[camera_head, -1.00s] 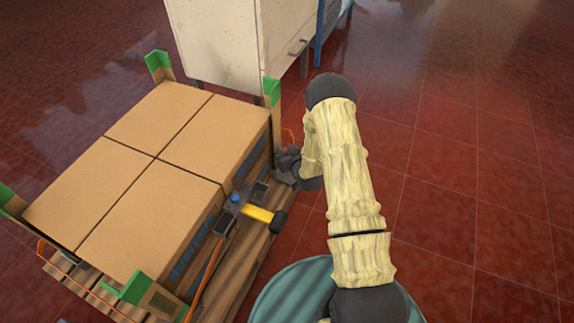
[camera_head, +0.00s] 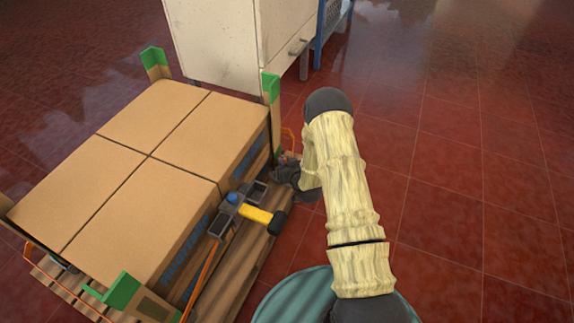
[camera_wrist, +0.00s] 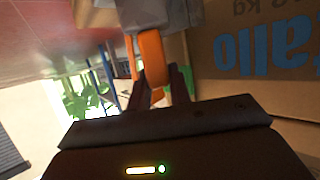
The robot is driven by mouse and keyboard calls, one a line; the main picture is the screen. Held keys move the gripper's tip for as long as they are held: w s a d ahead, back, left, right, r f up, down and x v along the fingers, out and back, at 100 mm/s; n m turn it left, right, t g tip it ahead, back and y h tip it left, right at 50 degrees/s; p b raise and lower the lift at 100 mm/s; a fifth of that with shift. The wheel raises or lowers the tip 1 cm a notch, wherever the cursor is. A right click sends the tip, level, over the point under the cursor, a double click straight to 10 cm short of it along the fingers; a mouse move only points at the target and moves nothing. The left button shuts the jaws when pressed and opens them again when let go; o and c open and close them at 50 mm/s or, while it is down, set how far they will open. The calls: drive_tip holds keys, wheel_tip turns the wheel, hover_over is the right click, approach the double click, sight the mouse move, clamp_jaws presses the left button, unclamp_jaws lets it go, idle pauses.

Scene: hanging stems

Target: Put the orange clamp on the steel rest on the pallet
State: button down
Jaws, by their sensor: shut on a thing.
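My gripper (camera_head: 287,176) is low beside the right side of the pallet, next to the stacked cartons. In the wrist view its two dark fingers (camera_wrist: 156,84) are shut on the orange clamp (camera_wrist: 153,58), which shows as a curved orange piece between them. In the head view an orange loop (camera_head: 290,136) shows just behind my gripper; the rest of the clamp is hidden by the wrist. The steel rest (camera_head: 220,224), a dark grey piece with open trays, sits on the pallet edge (camera_head: 238,275), to the left of and nearer than my gripper.
A tool with a yellow handle (camera_head: 256,215) and a blue knob (camera_head: 232,198) lies at the steel rest. Several cartons (camera_head: 180,190) fill the pallet, with green-topped corner posts (camera_head: 271,90). A white cabinet (camera_head: 225,45) stands behind. The red floor on the right is clear.

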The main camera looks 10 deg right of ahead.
drive_tip(key=shift+f, duration=0.1)
drive_tip(key=c, duration=1.6)
unclamp_jaws()
drive_tip(key=shift+o, duration=0.2)
drive_tip(key=shift+r, duration=0.25)
drive_tip(key=p+v, duration=0.5)
drive_tip(key=v, duration=0.7)
drive_tip(key=shift+p, duration=0.4)
